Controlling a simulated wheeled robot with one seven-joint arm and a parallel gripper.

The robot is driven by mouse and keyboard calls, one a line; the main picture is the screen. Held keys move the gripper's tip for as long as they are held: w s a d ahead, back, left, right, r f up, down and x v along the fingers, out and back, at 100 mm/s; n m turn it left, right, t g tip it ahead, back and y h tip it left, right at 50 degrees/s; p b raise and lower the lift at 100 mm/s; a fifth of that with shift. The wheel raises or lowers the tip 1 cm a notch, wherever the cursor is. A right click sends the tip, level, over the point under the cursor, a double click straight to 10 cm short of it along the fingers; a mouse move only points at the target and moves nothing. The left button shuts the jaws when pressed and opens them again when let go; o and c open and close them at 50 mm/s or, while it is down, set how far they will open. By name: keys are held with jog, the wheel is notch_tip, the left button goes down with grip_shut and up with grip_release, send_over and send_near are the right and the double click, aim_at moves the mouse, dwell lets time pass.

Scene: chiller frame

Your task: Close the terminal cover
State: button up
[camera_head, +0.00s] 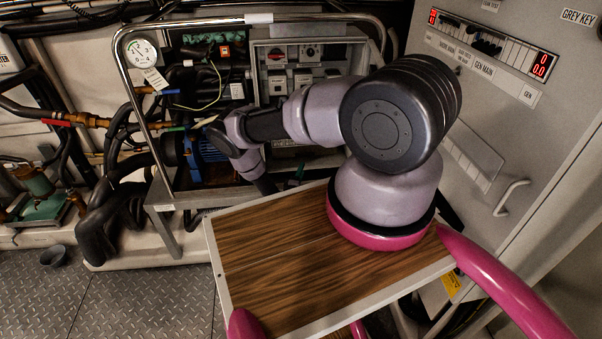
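No part can be picked out with certainty as the terminal cover. A blue motor-like unit (205,158) sits low in the chiller frame, to the left of my arm's end, and is partly hidden by it. My arm reaches left from its base, and its lower links bend down beside this unit. My gripper (265,185) seems to be the small dark end below the last pale link. Its fingers cannot be made out, so neither its opening nor any contact shows.
A grey electrical box (262,52) with switches stands behind my arm. A bent metal rail (130,88) crosses the frame's front. A round gauge (141,50), hoses and copper pipes fill the left. A grey cabinet (520,120) with a handle (508,198) stands right. Plate flooring (150,298) is open lower left.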

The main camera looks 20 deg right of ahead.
jog(key=x, duration=0.9)
jog(key=shift+d, duration=0.1)
jog(key=shift+w+d+r+g, duration=0.15)
jog(key=shift+w+d+g, duration=0.05)
jog(key=shift+w+g, duration=0.1)
jog(key=shift+s+r+g, duration=0.2)
jog(key=shift+r+g, duration=0.1)
jog(key=shift+r, duration=0.1)
jog(key=v, duration=1.1)
jog(key=shift+n+y, duration=0.3)
jog(key=shift+d, duration=0.1)
